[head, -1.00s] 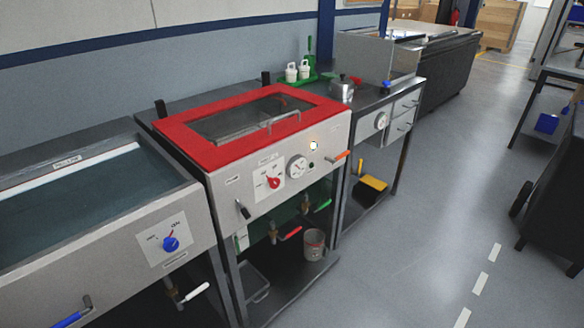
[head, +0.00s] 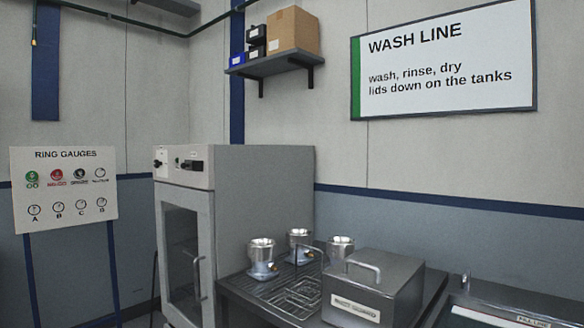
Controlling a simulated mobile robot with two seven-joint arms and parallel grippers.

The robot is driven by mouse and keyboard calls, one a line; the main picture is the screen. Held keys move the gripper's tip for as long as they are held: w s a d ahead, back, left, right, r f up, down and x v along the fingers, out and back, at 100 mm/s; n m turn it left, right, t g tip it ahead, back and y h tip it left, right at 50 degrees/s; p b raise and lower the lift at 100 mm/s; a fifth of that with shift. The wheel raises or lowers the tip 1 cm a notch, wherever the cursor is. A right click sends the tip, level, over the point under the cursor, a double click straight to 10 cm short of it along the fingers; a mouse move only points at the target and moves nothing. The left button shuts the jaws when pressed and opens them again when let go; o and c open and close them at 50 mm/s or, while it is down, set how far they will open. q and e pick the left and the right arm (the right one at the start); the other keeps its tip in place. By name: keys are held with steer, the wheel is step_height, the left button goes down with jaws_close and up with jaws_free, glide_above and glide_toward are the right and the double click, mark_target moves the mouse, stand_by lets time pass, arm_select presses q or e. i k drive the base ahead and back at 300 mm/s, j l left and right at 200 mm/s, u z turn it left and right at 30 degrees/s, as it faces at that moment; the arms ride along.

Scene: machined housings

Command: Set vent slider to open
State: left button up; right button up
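A tall grey cabinet (head: 258,200) with a glazed door (head: 182,250) stands left of the middle in the head view. Its door looks shut and has a vertical handle (head: 198,278). A control strip (head: 182,166) on the upper front carries small dark controls. One is a black block (head: 192,165) on the right part of the strip, which may be the vent slider. Its labels and setting are too small to read. Neither of my grippers is in view.
Right of the cabinet, a dark bench (head: 262,300) holds several metal cups and a grey lidded box (head: 375,285). A gauge board (head: 64,190) stands left. A shelf (head: 275,68) with boxes and a wash line sign (head: 443,60) are on the wall.

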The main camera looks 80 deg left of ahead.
mark_target(188, 165)
steer(key=u, duration=3.2)
